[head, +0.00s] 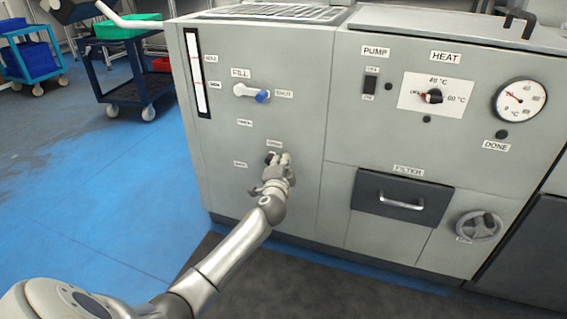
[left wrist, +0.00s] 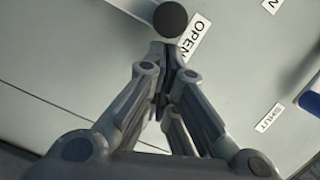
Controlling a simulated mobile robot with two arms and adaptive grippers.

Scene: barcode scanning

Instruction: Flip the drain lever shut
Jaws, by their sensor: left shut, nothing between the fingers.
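The drain lever shows as a small black knob (head: 269,158) on the front panel in the head view, partly hidden by my left gripper (head: 280,161). In the left wrist view its round dark end (left wrist: 170,19) is beside the OPEN label (left wrist: 196,36), just beyond the fingertips. My left gripper (left wrist: 167,50) is shut and empty, close to the lever. I cannot tell whether it touches. A SHUT label (left wrist: 268,118) is on the panel at the right of the wrist view. My right gripper is not in view.
Above is the fill lever with a blue end (head: 262,97). To the right are the filter drawer (head: 370,203), heat dial (head: 433,97), gauge (head: 520,100) and a round handle (head: 478,226). Carts stand at the back left, including one with a green bin (head: 127,27). Blue floor (head: 90,190) is clear at the left.

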